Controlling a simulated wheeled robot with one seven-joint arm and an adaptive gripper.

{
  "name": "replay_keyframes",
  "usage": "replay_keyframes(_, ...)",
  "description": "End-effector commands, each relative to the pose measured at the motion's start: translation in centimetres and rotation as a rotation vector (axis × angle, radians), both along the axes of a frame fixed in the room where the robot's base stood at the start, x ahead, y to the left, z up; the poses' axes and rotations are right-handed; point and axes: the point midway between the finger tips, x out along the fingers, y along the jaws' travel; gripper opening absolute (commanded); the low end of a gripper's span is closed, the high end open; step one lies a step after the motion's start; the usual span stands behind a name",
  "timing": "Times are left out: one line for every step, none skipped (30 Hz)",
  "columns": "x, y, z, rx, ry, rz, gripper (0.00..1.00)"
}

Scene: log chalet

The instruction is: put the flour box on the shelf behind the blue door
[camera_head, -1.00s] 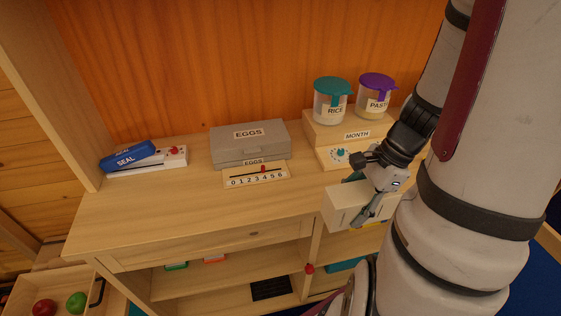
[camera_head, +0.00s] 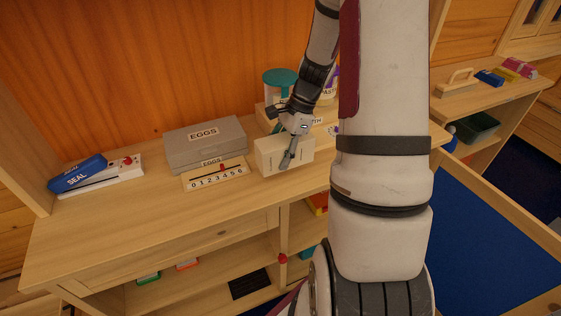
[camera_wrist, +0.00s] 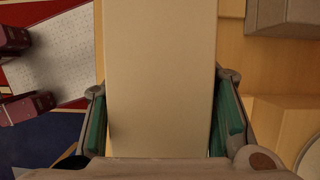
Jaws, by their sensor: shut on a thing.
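A plain cream box (camera_head: 270,158), which I take to be the flour box, is held in my gripper (camera_head: 290,150) above the counter's front part, right of the egg slider. No label on it is readable. In the wrist view the box (camera_wrist: 160,70) fills the middle, with a green-padded finger on each side. A large blue panel (camera_head: 490,240) with a wooden edge stands at the lower right; it may be the blue door. I cannot see a shelf behind it. My arm hides part of the middle.
The counter (camera_head: 130,215) holds a grey EGGS case (camera_head: 205,145), a number slider (camera_head: 215,175), a blue SEAL bar (camera_head: 77,172) and a teal-lidded jar (camera_head: 280,85). Open shelves lie below. Another wooden unit at the right holds a dark green bin (camera_head: 478,127) and a handled board (camera_head: 455,83).

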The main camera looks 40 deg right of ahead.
Motion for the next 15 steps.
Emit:
replay_keyframes(0.0, 0.0, -0.2, 0.000, 0.000, 0.000, 0.00)
replay_keyframes(0.0, 0.0, -0.5, 0.000, 0.000, -0.001, 0.00)
replay_keyframes(0.0, 0.0, -0.9, 0.001, 0.001, -0.001, 0.00)
replay_keyframes(-0.1, 0.0, -1.3, 0.003, 0.002, 0.001, 0.00)
replay_keyframes(-0.1, 0.0, -1.7, 0.002, 0.001, 0.001, 0.00)
replay_keyframes(-0.1, 0.0, -2.3, 0.003, 0.002, 0.000, 0.00)
replay_keyframes(-0.1, 0.0, -2.6, 0.003, 0.002, 0.000, 0.00)
replay_keyframes(-0.1, 0.0, -2.9, 0.001, 0.001, -0.001, 0.00)
replay_keyframes(-0.1, 0.0, -3.2, 0.000, 0.001, -0.001, 0.00)
replay_keyframes(-0.1, 0.0, -3.4, 0.000, 0.000, 0.000, 0.00)
replay_keyframes(0.0, 0.0, -3.4, 0.000, 0.000, 0.000, 0.00)
replay_keyframes(0.0, 0.0, -3.4, 0.000, -0.001, 0.001, 0.00)
replay_keyframes(0.0, 0.0, -3.4, 0.000, -0.001, 0.001, 0.00)
replay_keyframes(0.0, 0.0, -3.4, -0.001, -0.001, 0.001, 0.00)
replay_keyframes(0.0, 0.0, -3.4, -0.001, -0.001, 0.001, 0.00)
